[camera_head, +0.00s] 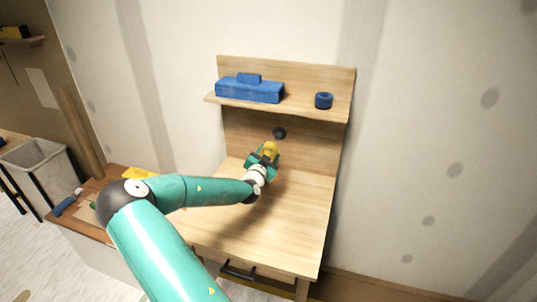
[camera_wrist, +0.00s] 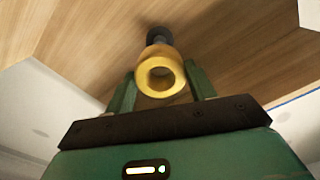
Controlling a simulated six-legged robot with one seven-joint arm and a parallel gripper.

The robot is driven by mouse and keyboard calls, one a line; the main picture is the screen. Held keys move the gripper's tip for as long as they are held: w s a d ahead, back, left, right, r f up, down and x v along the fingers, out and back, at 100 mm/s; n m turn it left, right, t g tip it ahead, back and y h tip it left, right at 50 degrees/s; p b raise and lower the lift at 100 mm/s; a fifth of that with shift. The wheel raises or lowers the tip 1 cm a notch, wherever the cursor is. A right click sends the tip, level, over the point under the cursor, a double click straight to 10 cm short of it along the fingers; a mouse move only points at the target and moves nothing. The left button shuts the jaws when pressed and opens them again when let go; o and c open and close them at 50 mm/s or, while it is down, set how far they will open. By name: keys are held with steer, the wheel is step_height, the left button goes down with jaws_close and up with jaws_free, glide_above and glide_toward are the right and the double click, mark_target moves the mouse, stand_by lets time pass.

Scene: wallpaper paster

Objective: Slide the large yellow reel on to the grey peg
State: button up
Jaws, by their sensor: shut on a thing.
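The yellow reel (camera_head: 270,148) is held between the fingers of my gripper (camera_head: 263,157), in front of the wooden back panel. In the wrist view the reel (camera_wrist: 160,55) shows its open round bore facing the camera, with one green finger of my gripper (camera_wrist: 160,78) on each side. The dark grey peg (camera_head: 279,133) stands on the back panel just beyond and slightly right of the reel. In the wrist view the peg (camera_wrist: 158,35) shows directly behind the reel's far end, roughly in line with it. I cannot tell whether they touch.
A shelf (camera_head: 290,110) above the peg carries a blue box-like tool (camera_head: 249,90) and a small blue ring (camera_head: 323,100). The bench top (camera_head: 285,215) below is clear. A side table at the left holds small items, with a grey bin (camera_head: 35,160) beyond.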

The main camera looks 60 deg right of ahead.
mark_target(277, 138)
steer(key=shift+w+d+f, duration=0.1)
steer(key=shift+w+d, duration=0.05)
steer(key=shift+d, duration=1.3)
steer(key=shift+w+d, duration=0.15)
steer(key=shift+d, duration=0.6)
steer(key=shift+w+d, duration=0.15)
steer(key=shift+d, duration=0.6)
steer(key=shift+w+d, duration=0.2)
steer(key=shift+d, duration=0.95)
steer(key=shift+w+d, duration=0.2)
steer(key=shift+d, duration=0.9)
steer(key=o, duration=1.1)
steer(key=shift+c, duration=0.2)
steer(key=shift+o, duration=0.4)
steer(key=o, duration=0.3)
